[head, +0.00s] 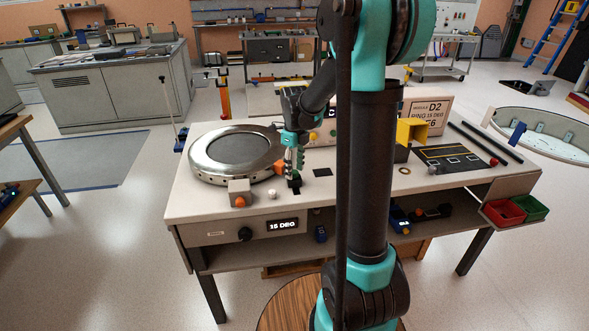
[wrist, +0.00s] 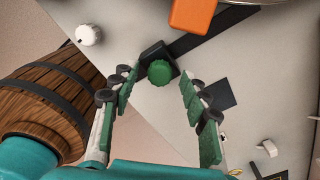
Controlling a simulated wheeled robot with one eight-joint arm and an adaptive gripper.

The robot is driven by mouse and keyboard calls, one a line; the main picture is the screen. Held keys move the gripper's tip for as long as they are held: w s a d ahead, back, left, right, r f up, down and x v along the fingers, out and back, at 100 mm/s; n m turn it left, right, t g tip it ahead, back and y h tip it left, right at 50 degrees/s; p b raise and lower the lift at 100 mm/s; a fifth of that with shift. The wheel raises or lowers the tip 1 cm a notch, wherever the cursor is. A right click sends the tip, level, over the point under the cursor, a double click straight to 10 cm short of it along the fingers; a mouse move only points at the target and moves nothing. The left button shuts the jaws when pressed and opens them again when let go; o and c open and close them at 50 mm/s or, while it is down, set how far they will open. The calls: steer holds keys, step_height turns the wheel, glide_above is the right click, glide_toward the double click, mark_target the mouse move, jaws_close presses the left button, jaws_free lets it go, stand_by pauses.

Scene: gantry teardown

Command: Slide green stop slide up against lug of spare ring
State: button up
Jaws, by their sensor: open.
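The spare ring (head: 205,172), a wide metal ring, lies flat on the left of the workbench. An orange lug (head: 279,167) sticks out at its right edge; the lug also shows at the top of the wrist view (wrist: 195,14). The green stop slide is a green round knob (wrist: 160,72) on a black block (wrist: 153,52), at the near end of a dark rail (wrist: 212,33). A gap separates block and lug. My gripper (wrist: 157,78) is open and points down, its fingers on either side of the knob, with no clear contact. In the head view my gripper (head: 293,167) hides the knob.
A grey block with an orange knob (head: 240,194) and a white knob (head: 272,195) stand near the bench's front edge. A yellow box (head: 412,131) and a dark panel (head: 455,158) lie to the right. A dark square (head: 322,172) lies flat right of my gripper.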

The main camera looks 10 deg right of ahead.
steer(key=shift+f, duration=0.15)
jaws_close()
stand_by(0.4)
